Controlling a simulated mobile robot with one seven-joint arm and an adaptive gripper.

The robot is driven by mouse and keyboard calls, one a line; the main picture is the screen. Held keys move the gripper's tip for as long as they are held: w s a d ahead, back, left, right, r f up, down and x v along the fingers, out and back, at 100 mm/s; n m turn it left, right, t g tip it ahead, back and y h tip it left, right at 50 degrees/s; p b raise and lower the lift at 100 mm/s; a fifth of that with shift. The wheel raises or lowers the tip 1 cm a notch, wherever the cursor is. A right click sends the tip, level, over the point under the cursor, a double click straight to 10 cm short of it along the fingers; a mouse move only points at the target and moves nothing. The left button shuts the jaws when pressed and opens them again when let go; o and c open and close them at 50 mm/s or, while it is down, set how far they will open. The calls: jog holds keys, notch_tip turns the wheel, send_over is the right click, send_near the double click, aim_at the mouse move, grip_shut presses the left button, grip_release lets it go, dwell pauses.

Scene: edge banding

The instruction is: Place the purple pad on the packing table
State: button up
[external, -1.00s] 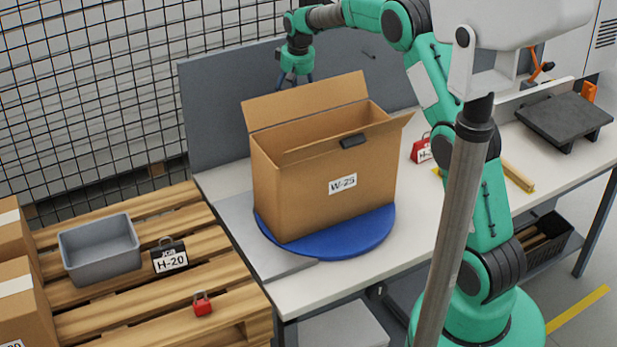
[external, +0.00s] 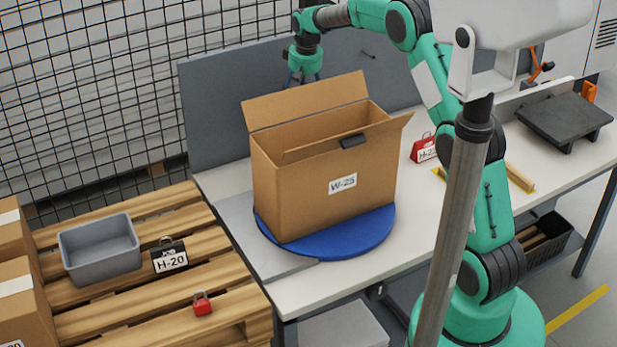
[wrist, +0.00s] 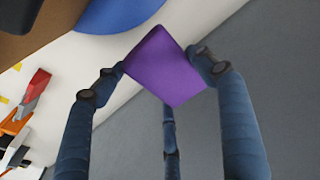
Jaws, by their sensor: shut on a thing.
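The purple pad (wrist: 165,68) shows in the wrist view between the fingertips of my gripper (wrist: 168,75), which is shut on it. In the external view my gripper (external: 303,80) points down behind the tall cardboard box, near the grey back panel, and the pad is hidden there. The packing table (external: 330,283) has a light top. In the wrist view its white top (wrist: 75,72) lies beyond the pad. I cannot tell how high the pad is above it.
The open cardboard box (external: 320,200), marked W-25, stands on a blue turntable (external: 375,238) in front of my gripper. A grey panel (external: 215,115) rises behind the table. A pallet (external: 120,315) is at left.

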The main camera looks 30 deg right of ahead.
jog(key=shift+r, duration=0.1)
notch_tip(320, 180, up, 18)
jog(key=s+d+r+m+p, duration=0.2)
jog(key=s+d+r+p, duration=0.1)
jog(key=s+d, duration=1.55)
jog(key=s+d+f+m+p, duration=0.1)
jog(key=s+d+p, duration=0.15)
jog(key=s, duration=1.05)
jog(key=s+d+f+m+p, duration=0.1)
jog(key=s+d+f, duration=0.15)
jog(key=s, duration=1.05)
notch_tip(320, 180, down, 32)
jog(key=shift+s+f+h, duration=0.2)
jog(key=shift+f+h, duration=0.05)
jog(key=shift+h, duration=0.05)
jog(key=shift+f, duration=0.2)
